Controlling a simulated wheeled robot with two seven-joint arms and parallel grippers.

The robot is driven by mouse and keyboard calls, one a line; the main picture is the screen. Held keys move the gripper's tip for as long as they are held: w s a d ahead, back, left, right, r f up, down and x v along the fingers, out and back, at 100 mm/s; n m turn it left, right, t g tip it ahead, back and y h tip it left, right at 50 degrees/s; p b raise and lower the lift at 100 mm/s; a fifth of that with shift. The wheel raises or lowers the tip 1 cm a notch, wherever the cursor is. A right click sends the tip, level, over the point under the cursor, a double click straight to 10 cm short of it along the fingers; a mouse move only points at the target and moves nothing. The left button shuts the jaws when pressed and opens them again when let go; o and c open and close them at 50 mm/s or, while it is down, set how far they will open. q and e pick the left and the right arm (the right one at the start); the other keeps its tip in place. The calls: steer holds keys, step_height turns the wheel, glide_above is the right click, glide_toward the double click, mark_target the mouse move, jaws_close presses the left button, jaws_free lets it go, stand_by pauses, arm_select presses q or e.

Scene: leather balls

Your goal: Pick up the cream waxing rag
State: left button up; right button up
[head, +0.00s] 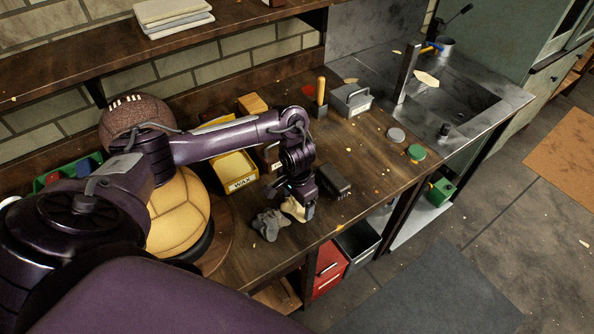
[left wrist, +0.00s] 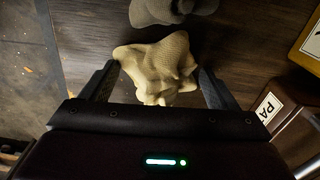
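The cream waxing rag (head: 292,209) lies crumpled on the dark wooden workbench (head: 365,160), near its front edge. In the left wrist view the cream rag (left wrist: 158,72) sits between the two fingers of my left gripper (left wrist: 160,78). The fingers are wide apart, one on each side of the rag and close to it, and the rag does not look squeezed. In the head view my left gripper (head: 304,208) is low over the bench and partly hides the rag. My right gripper is not in view.
A grey rag (head: 268,224) lies just left of the cream one. A dark brush or block (head: 334,181) is to the right, and a yellow WAX bin (head: 236,172) is behind. A tan leather ball (head: 178,212) stands at left.

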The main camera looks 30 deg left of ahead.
arm_select(q)
steer(key=c, duration=0.5)
steer(key=shift+c, duration=1.7)
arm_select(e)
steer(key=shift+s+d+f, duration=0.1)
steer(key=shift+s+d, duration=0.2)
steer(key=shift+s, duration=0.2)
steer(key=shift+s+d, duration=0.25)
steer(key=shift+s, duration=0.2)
arm_select(q)
steer(key=shift+r, duration=0.1)
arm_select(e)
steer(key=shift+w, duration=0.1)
arm_select(q)
steer(key=shift+r, duration=0.25)
step_height(320, 180, up, 19)
steer(key=p, duration=0.7)
steer(key=shift+r+p, duration=0.15)
steer(key=shift+p, duration=0.15)
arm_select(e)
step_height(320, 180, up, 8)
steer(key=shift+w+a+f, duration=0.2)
